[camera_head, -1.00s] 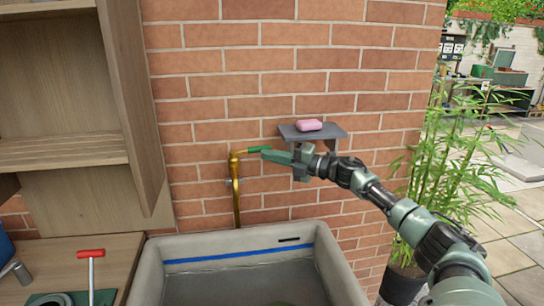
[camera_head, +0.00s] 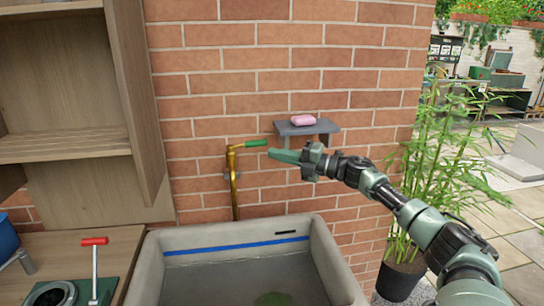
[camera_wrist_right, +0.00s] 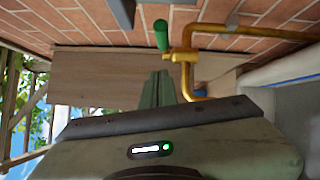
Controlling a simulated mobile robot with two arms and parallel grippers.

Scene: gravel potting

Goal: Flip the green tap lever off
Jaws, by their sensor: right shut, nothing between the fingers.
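The green tap lever (camera_head: 255,143) sticks out to the right from the top of the brass tap pipe (camera_head: 234,185) on the brick wall. In the head view it lies roughly level. My right gripper (camera_head: 272,155) is shut and empty, with its tips just below and to the right of the lever, apparently apart from it. In the right wrist view the shut fingers (camera_wrist_right: 158,82) point toward the lever (camera_wrist_right: 161,36) and the brass pipe (camera_wrist_right: 188,58), with a gap to the lever. My left gripper is not in view.
A grey shelf (camera_head: 307,128) with pink soap (camera_head: 303,120) is on the wall just above my right gripper. A stone sink (camera_head: 325,262) with water stands below. A wooden cabinet (camera_head: 139,110) is at left, a potted bamboo (camera_head: 430,180) at right.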

